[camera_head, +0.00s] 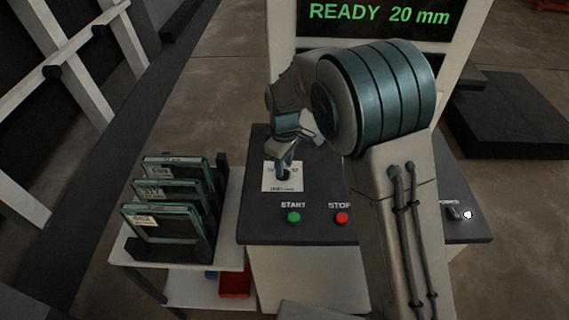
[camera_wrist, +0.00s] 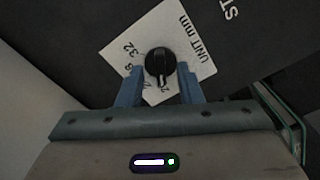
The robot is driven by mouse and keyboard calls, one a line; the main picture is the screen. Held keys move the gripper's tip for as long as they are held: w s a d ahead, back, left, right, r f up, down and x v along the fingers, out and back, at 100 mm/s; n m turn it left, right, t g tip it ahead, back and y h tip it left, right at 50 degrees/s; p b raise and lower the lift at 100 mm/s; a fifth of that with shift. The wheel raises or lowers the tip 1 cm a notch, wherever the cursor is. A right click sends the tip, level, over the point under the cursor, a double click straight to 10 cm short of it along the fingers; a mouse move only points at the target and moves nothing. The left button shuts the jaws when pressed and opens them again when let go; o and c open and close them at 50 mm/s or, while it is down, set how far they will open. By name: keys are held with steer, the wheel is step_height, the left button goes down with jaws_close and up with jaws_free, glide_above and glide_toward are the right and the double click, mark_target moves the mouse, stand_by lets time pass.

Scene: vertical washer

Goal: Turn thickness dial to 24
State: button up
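The thickness dial (camera_wrist: 160,62) is a black round knob on a white scale plate (camera_wrist: 196,36) marked "UNIT mm" and "32"; other numbers are partly hidden. In the head view the plate (camera_head: 283,184) lies on the dark console top, with the dial mostly hidden by my gripper. My gripper (camera_wrist: 160,80) has two blue fingers spread apart, one on each side of the dial's near half. A gap seems to show between each finger and the knob. In the head view my gripper (camera_head: 283,168) points down over the dial. The display (camera_head: 380,14) reads "READY 20 mm".
The console (camera_head: 262,222) carries a green START button (camera_head: 293,217) and a red STOP button (camera_head: 341,217) in front of the dial. A rack with several framed glass panels (camera_head: 165,222) stands on a white cart at left. My arm covers the console's middle right.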

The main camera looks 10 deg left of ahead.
steer(key=shift+f, duration=0.75)
jaws_close()
steer(key=m+b, duration=0.1)
steer(key=m, duration=0.2)
steer(key=shift+m, duration=0.4)
steer(key=shift+s+a+m+b, duration=0.1)
steer(key=shift+m+b, duration=0.65)
steer(key=shift+m, duration=1.15)
steer(key=shift+r, duration=0.1)
